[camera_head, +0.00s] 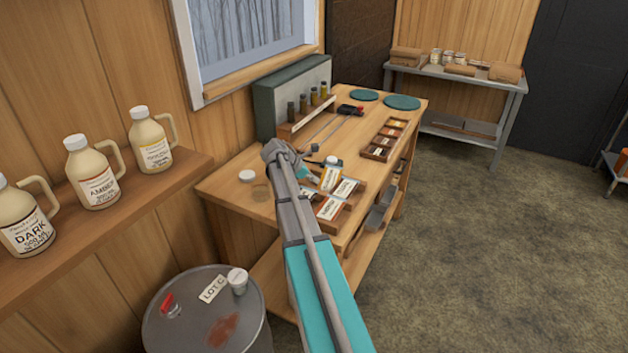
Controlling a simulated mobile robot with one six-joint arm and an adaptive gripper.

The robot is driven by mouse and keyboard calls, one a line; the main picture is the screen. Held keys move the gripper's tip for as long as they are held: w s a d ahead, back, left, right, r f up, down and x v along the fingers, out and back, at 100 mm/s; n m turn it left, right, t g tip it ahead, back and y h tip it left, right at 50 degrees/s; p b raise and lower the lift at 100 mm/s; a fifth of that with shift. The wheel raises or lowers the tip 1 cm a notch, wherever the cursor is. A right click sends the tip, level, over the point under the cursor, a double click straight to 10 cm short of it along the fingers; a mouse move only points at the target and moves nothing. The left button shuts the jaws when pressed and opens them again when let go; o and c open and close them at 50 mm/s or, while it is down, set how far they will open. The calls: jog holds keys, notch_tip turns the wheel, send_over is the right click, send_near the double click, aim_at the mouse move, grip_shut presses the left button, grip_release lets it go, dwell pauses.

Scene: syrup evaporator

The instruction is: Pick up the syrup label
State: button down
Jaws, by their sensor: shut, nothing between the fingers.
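Several white printed label cards lie in a wooden tray on the workbench. One card (330,208) is at the tray's front and another (344,188) lies behind it to the right. Their print is too small to read surely. My gripper (308,171) is just left of a small jug (331,174) and above the back left of the tray, seen small and partly behind my arm. It is shut and holds nothing. My arm hides the tray's left part. I cannot tell how high the fingertips are above the cards.
The wooden workbench (232,185) also bears a row of sample bottles (303,105), a tray of coloured samples (389,139) and two teal discs (402,103). Syrup jugs (94,172) stand on the left shelf. A drum (185,325) stands at the front.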

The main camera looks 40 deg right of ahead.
jog(key=p+v, duration=0.6)
jog(key=v, duration=0.2)
jog(key=shift+r, duration=0.15)
jog(key=shift+p+v, duration=0.45)
jog(key=shift+v, duration=0.4)
jog(key=c, duration=1.4)
grip_release()
jog(key=shift+a, duration=0.1)
